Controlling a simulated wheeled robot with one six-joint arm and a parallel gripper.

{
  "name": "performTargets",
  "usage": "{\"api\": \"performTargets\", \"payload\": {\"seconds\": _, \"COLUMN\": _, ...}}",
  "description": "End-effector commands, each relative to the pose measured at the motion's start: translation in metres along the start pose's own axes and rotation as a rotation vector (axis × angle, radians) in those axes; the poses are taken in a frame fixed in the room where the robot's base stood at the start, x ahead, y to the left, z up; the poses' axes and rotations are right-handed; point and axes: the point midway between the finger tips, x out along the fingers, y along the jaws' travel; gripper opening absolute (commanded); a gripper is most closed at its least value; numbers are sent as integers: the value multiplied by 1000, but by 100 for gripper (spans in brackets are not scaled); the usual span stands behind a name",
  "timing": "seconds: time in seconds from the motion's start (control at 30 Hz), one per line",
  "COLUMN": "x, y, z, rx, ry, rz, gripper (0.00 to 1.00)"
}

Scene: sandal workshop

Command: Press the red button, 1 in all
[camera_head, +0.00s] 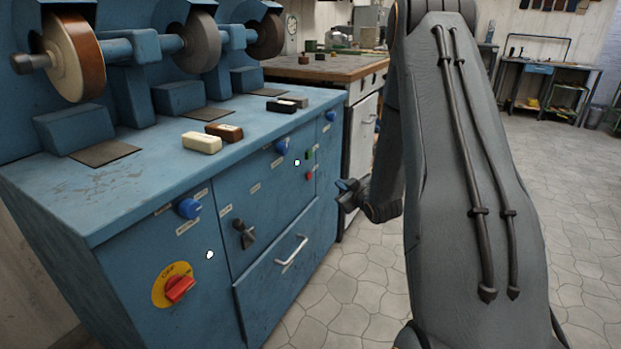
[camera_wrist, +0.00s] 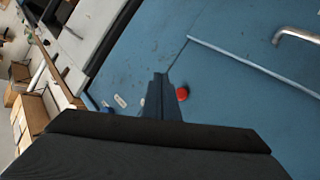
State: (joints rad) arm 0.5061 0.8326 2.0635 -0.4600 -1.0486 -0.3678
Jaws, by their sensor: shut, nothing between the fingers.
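The small red button (camera_head: 309,175) is on the front panel of the blue grinding machine (camera_head: 140,235), just below a small green button (camera_head: 309,154). In the wrist view the red button (camera_wrist: 182,93) shows just right of my dark gripper's fingers, partly covered by them. My gripper (camera_head: 343,190) is in front of the panel, to the right of the red button in the head view. Its fingers (camera_wrist: 160,78) are shut and empty. I cannot tell how far the fingertips are from the panel.
A red rotary switch (camera_head: 179,289) on a yellow plate, blue knobs (camera_head: 189,208) and a drawer handle (camera_head: 292,250) are on the same front. Brushes or blocks (camera_head: 202,142) lie on the machine top. A wooden workbench (camera_head: 325,68) stands behind. The tiled floor at right is open.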

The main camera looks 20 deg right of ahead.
Motion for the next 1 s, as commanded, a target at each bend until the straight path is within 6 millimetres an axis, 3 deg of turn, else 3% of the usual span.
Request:
{"api": "performTargets", "payload": {"seconds": 0.5, "x": 45, "y": -34, "z": -32, "rx": -1, "ry": 1, "rz": -1, "gripper": 0}}
{"api": "performTargets", "payload": {"seconds": 1.0, "x": 53, "y": -39, "z": -39, "rx": 1, "ry": 0, "rz": -1, "gripper": 0}}
